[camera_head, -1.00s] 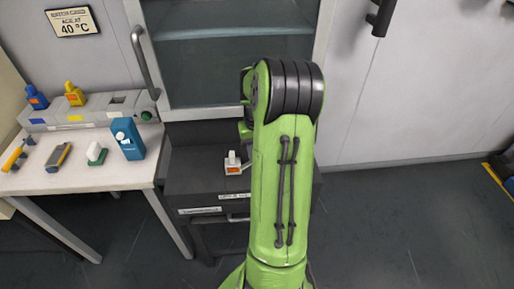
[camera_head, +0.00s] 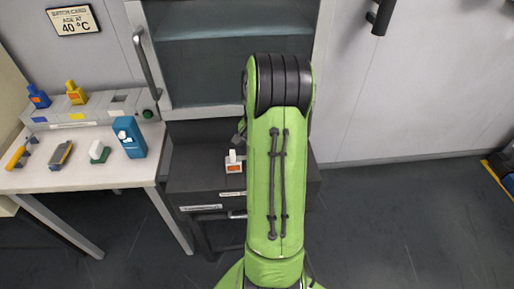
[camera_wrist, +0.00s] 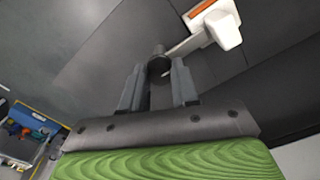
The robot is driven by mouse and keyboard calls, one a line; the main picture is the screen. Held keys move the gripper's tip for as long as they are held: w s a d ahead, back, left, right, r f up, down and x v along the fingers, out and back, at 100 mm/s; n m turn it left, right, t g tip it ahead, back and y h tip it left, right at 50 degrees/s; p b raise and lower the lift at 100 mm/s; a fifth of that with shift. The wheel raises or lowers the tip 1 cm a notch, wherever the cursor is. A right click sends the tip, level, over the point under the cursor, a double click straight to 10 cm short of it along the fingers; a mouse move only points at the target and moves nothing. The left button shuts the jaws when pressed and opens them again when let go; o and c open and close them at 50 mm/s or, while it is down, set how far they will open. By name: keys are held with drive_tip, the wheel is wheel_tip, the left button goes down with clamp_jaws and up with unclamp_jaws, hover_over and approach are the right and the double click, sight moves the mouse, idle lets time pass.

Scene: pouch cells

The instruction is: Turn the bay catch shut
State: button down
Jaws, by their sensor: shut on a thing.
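The bay catch (camera_head: 233,157) is a small white piece with an orange label on top of the dark cabinet in the head view. In the wrist view the white catch body (camera_wrist: 224,28) is at the top right, and a thin pale lever runs from it to a dark round knob (camera_wrist: 158,62). My gripper (camera_wrist: 158,78) has its two grey fingers on either side of this knob, shut on it. In the head view my green arm hides most of the gripper and the lever.
The dark cabinet (camera_head: 190,185) stands under a glass-fronted chamber (camera_head: 235,65) with a vertical handle (camera_head: 145,60).

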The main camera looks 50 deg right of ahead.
idle(0.4)
drive_tip(key=c, duration=0.8)
unclamp_jaws()
drive_tip(key=shift+c, duration=0.2)
wheel_tip(320, 180, up, 16)
drive_tip(key=p, duration=0.4)
drive_tip(key=shift+f+p, duration=0.15)
drive_tip(key=shift+p, duration=0.2)
